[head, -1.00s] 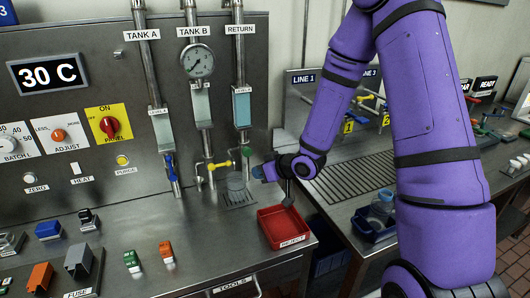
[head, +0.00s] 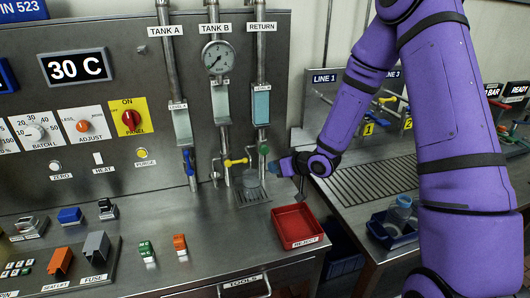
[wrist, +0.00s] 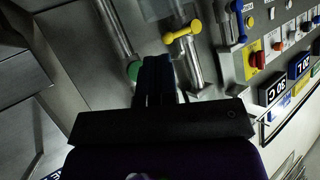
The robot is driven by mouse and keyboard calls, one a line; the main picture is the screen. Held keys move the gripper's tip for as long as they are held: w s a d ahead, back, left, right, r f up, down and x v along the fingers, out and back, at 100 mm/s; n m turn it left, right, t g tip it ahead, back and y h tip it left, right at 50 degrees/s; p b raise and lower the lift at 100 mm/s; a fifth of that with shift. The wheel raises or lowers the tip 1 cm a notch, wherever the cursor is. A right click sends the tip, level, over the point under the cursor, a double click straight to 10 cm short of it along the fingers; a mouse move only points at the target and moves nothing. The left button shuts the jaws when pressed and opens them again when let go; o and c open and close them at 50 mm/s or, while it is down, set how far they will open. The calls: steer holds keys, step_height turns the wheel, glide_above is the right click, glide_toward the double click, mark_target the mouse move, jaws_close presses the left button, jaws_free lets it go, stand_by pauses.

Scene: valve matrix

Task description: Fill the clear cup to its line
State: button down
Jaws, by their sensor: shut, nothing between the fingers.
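The clear cup (head: 251,186) stands on a small drain grate (head: 254,198) below the pipes; its line and level are too small to make out. The yellow valve handle (head: 237,162) on the TANK B pipe sits sideways above it, and also shows in the wrist view (wrist: 182,32). The blue handle (head: 188,160) on TANK A points along its pipe. A green knob (head: 264,150) is on the RETURN pipe. My gripper (head: 275,169) is shut and empty, just right of the cup and below the green knob; its fingers (wrist: 155,75) show together in the wrist view.
A red REJECT tray (head: 296,226) lies on the bench in front of my gripper. A pressure gauge (head: 217,57) is on the TANK B pipe. A blue bin (head: 392,229) with a clear bottle stands at right. Bench space left of the tray is partly clear.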

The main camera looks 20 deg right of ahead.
mark_target(264, 150)
steer(key=shift+w, duration=2.6)
steer(key=shift+w, duration=0.1)
steer(key=shift+w, duration=0.35)
steer(key=shift+w, duration=0.6)
stand_by(4.3)
